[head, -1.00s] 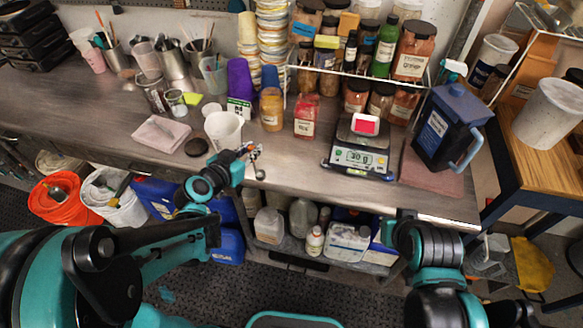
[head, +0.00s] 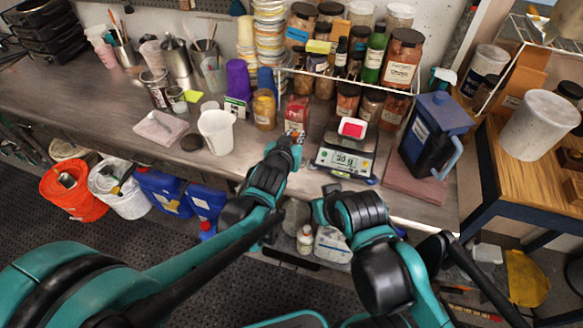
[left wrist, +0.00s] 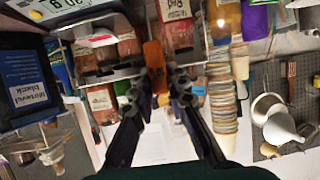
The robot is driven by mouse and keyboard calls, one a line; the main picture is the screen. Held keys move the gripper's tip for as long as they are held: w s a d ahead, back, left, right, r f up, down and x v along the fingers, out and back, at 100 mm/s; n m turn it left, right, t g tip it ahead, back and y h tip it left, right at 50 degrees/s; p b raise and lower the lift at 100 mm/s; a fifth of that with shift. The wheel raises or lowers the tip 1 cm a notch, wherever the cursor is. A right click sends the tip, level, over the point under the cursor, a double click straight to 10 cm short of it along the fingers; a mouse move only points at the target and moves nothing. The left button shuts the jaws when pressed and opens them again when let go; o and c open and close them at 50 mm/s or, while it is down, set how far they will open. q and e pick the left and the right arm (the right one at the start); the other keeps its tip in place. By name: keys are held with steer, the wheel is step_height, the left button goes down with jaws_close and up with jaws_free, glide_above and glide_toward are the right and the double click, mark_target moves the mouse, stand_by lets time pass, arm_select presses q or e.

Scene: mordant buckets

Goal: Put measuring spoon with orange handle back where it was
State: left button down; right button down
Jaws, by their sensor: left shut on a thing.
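My left gripper (head: 290,140) is over the front of the bench, just in front of the red-labelled jar (head: 296,112) and left of the scale (head: 345,150). In the left wrist view its two dark fingers (left wrist: 168,82) are close together. An orange piece (left wrist: 153,60) shows at the fingertips and looks like the handle of the measuring spoon. The spoon's bowl cannot be made out now.
A blue-lidded jug (head: 432,130) stands right of the scale. A rack of jars (head: 345,78) is behind.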

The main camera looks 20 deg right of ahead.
arm_select(q)
steer(key=s+d+r, duration=0.2)
steer(key=s+d, duration=0.1)
steer(key=d, duration=0.4)
steer(key=w+a+f+b, duration=0.5)
steer(key=w+a+f, duration=0.2)
steer(key=f, duration=0.3)
steer(key=shift+w+a+f+m+g+h, duration=0.3)
steer(key=shift+w+a+f+m, duration=0.1)
steer(key=shift+w, duration=0.45)
steer(key=c, duration=1.5)
jaws_free()
steer(key=shift+f, duration=0.1)
